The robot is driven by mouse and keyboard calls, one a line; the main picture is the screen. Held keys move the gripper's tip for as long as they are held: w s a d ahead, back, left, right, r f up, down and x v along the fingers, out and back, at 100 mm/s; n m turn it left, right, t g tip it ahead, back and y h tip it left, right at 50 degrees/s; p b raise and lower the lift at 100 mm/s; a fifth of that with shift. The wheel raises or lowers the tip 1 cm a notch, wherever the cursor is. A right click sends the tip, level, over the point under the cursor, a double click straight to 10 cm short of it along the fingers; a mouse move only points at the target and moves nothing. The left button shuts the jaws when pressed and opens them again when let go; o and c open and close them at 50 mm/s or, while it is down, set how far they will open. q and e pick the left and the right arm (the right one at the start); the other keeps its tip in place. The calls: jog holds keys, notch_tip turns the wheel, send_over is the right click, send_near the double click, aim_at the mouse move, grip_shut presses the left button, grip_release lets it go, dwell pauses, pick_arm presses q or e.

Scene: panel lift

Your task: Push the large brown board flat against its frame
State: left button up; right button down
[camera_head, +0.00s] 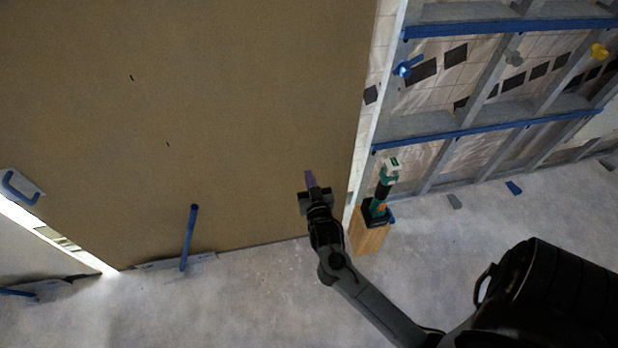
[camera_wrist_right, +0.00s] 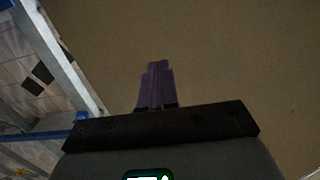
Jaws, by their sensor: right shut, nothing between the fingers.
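The large brown board (camera_head: 200,110) fills the left and middle of the head view, and its lower edge is near the floor. The metal stud frame (camera_head: 490,85) with blue rails shows to its right. My right gripper (camera_head: 310,180) is shut and empty in front of the board's lower right part. In the right wrist view, the purple fingers (camera_wrist_right: 155,85) are together with the brown board (camera_wrist_right: 220,60) behind them. I cannot tell whether the fingertips touch the board. My left gripper is not in view.
A green and black power tool (camera_head: 382,185) stands on a wooden block (camera_head: 370,235) just right of my right gripper. A blue-handled lifter (camera_head: 190,240) sits at the board's lower edge. The concrete floor (camera_head: 260,300) is mostly clear in front.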

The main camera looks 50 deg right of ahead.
aim_at(300, 143)
jog(key=b+x, duration=0.2)
jog(key=x, duration=0.3)
jog(key=b+x, duration=0.2)
jog(key=x, duration=0.4)
jog(key=shift+f, duration=0.2)
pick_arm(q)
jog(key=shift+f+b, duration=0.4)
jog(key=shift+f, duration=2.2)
pick_arm(e)
jog(key=shift+w+d, duration=0.35)
jog(key=shift+w, duration=0.05)
